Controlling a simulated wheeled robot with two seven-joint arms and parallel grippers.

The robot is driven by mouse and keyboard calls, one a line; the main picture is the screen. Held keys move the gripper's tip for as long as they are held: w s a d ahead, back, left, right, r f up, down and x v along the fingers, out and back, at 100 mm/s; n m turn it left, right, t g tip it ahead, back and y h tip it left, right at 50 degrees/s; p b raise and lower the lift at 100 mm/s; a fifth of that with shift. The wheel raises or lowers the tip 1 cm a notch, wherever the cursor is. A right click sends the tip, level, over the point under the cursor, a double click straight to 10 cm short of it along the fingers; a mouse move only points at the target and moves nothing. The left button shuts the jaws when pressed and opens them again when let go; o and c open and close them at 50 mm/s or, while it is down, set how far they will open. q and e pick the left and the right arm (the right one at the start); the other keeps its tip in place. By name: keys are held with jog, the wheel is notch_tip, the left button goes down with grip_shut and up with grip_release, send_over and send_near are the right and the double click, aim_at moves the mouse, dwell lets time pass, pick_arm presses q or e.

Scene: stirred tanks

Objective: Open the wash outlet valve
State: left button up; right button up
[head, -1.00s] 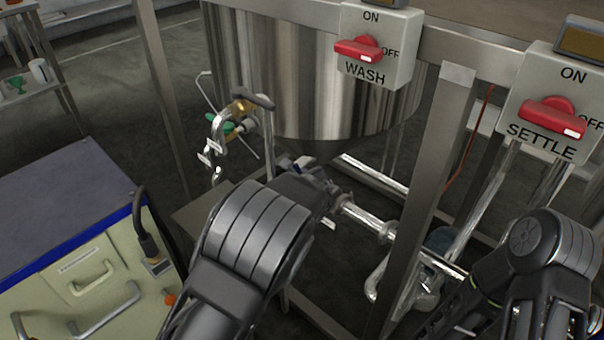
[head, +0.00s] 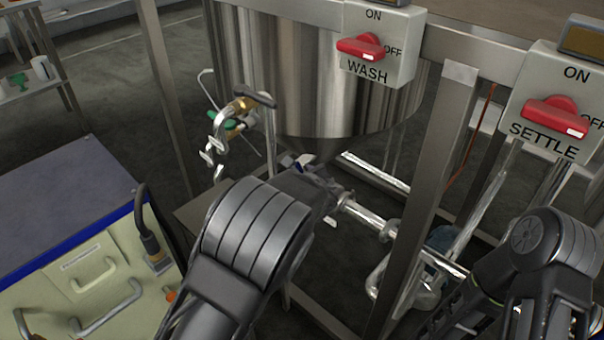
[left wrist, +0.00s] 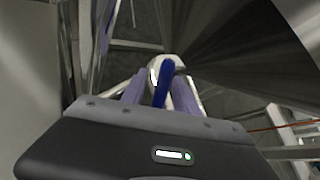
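The wash tank (head: 310,90) is a steel vessel with a cone bottom, under the WASH switch box (head: 378,60). Its outlet pipe (head: 365,218) runs from below the cone to the right. In the left wrist view, the valve's blue handle (left wrist: 164,82) stands between the two fingers of my left gripper (left wrist: 160,92). The fingers look apart, with gaps beside the handle; I see no firm contact. In the head view my left gripper (head: 312,172) is at the outlet under the cone, and my forearm partly hides the valve. My right arm is at the right; its gripper is not visible.
Steel frame posts (head: 430,190) stand right of the outlet. The SETTLE switch box (head: 555,100) is at the right. A fitting with a green handle (head: 225,122) hangs left of the tank. A drawer cabinet (head: 70,230) stands at the left.

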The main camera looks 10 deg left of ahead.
pick_arm(q)
jog(key=p+v, duration=0.1)
jog(key=v, duration=0.6)
jog(key=shift+s, duration=0.1)
jog(key=shift+c, duration=0.5)
